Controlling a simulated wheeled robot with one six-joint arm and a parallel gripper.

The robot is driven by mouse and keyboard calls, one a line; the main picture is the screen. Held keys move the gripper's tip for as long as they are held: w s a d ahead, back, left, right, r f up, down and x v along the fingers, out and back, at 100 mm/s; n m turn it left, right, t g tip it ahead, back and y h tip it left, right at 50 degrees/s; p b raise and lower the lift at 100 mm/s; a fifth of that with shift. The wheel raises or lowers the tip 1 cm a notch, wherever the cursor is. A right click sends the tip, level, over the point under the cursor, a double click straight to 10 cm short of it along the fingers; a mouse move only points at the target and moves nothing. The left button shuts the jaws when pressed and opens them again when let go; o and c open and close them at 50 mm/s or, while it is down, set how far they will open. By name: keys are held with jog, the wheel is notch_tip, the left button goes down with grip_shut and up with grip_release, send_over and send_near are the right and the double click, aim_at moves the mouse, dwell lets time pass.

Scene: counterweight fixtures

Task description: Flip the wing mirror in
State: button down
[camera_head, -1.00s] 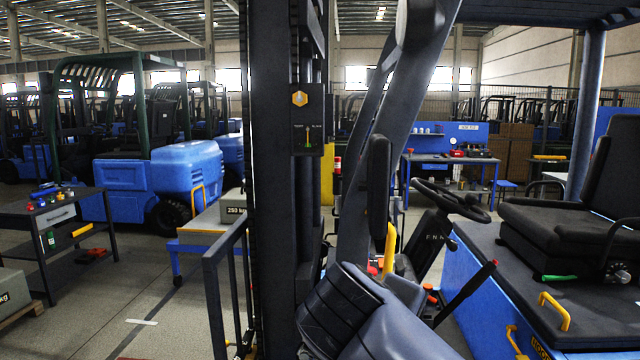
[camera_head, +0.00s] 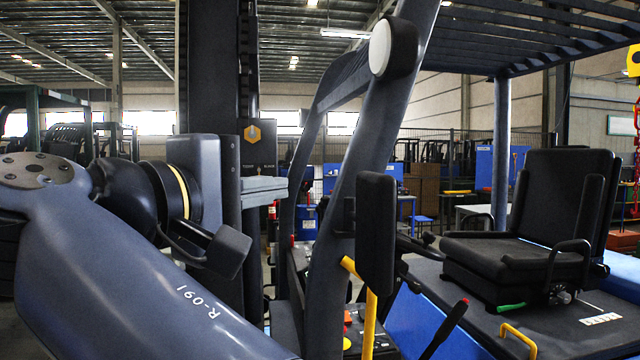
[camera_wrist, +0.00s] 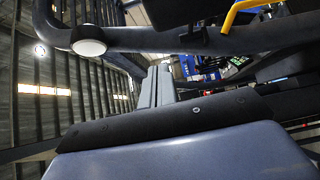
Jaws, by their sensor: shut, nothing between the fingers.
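The wing mirror (camera_head: 376,232) is a tall black panel on the right side of the forklift's slanted dark pillar (camera_head: 362,160). A short bracket (camera_head: 344,216) joins it to the pillar, and it stands out from it. Its reflective face does not show. In the wrist view, a dark block that looks like the mirror (camera_wrist: 182,12) is at the top edge. My gripper (camera_head: 284,186) is shut and empty, left of the pillar and apart from the mirror. Its two grey fingers also show together in the wrist view (camera_wrist: 160,72), pointing towards the pillar.
A round white lamp (camera_head: 380,48) sits high on the pillar. A yellow grab handle (camera_head: 370,315) rises just below the mirror. The dark mast (camera_head: 218,70) stands behind my gripper. The seat (camera_head: 530,235) is at the right, under the overhead guard (camera_head: 540,40).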

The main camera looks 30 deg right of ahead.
jog(key=shift+d, duration=0.15)
jog(key=p, duration=0.2)
send_near(362, 180)
jog(key=w, duration=0.3)
jog(key=d+p, duration=0.1)
jog(key=d, duration=0.2)
jog(key=shift+d+r, duration=0.2)
jog(key=shift+d, duration=0.2)
jog(key=shift+s+d+f, duration=0.1)
jog(key=shift+s+d, duration=0.05)
jog(key=shift+d, duration=0.45)
